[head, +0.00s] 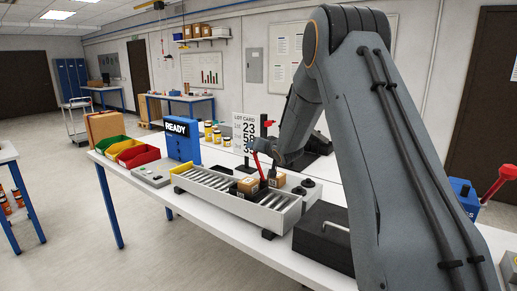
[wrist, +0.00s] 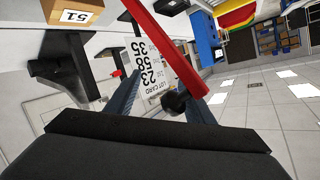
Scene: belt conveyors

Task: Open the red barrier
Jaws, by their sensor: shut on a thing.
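The red barrier (head: 260,168) is a thin red bar at the roller conveyor (head: 217,180), beside the cardboard boxes, and slants steeply in the head view. In the wrist view the barrier (wrist: 168,42) runs diagonally from the top edge down to the right finger. My gripper (head: 263,148) is at the bar's upper end in the head view. In the wrist view my gripper (wrist: 160,90) has its two fingers on either side of a dark knob at the bar's end, and is shut on the barrier. The exact contact is partly hidden.
Cardboard boxes (head: 248,186) sit on the conveyor; one box (wrist: 74,14) shows 51. The lot card (head: 244,130) stands behind. A blue READY box (head: 181,140), coloured bins (head: 137,152) and a grey control box (head: 152,174) are left; a black case (head: 325,238) is front right.

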